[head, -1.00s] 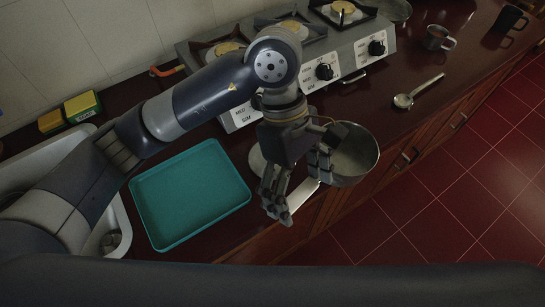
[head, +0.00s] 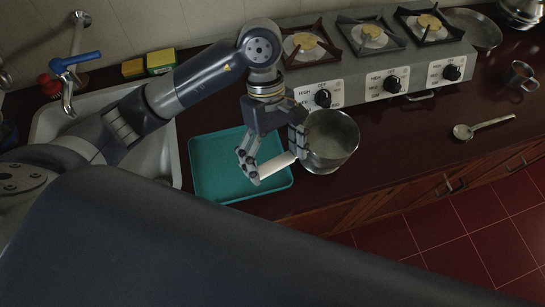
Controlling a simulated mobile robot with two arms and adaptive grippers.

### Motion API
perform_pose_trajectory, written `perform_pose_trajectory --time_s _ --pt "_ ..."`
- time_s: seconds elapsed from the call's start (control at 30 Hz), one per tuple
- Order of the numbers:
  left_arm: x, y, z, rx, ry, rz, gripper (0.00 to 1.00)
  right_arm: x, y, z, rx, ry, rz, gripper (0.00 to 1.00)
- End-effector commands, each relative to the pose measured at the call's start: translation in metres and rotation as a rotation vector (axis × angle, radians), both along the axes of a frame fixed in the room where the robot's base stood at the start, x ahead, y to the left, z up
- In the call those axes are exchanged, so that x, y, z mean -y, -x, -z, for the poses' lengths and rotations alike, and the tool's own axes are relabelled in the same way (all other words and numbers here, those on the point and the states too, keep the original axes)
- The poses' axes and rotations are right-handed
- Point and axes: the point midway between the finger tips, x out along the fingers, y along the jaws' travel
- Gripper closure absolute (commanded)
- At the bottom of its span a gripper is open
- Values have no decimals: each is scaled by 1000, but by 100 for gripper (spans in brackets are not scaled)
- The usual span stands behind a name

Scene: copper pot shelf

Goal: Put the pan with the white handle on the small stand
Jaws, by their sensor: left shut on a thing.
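The metal pan (head: 332,139) has a white handle (head: 277,165) that points to the lower left. My left gripper (head: 272,164) is shut on this handle. The pan is upright, its open top facing up, over the counter between the teal tray and the stove. I cannot tell whether its base touches anything. The small stand cannot be made out; the pan or my gripper may hide it. My right gripper is not in view.
A teal tray (head: 214,165) lies left of and partly under my gripper. The three-burner stove (head: 372,84) stands behind the pan. A sink (head: 158,157) is at the left. The counter right of the pan is clear.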

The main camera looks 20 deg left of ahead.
Motion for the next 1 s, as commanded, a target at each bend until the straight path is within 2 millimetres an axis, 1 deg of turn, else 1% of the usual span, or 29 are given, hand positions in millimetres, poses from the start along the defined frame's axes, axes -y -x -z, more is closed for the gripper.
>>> perform_pose_trajectory --time_s 0.07,0.17,0.3,0.4,0.5,0.67,0.83,0.87,0.9,1.0 --pt "-5 -2 -1 3 3 -1 81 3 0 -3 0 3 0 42" --pt "-6 -2 3 0 5 0 81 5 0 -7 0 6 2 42" --pt "-6 -1 21 -3 4 1 81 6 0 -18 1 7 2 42" --pt "-6 -1 31 0 4 1 81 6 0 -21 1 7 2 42" --pt "-6 -2 35 4 3 2 81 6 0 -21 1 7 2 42" --pt "-6 -2 35 4 3 2 81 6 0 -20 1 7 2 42" --pt "-6 -2 39 4 3 2 81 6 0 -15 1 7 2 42" --pt "-7 -2 39 2 0 2 7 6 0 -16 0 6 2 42" --pt "-7 -2 38 2 0 2 0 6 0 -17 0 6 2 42" --pt "-7 -2 38 2 0 2 0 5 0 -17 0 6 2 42"
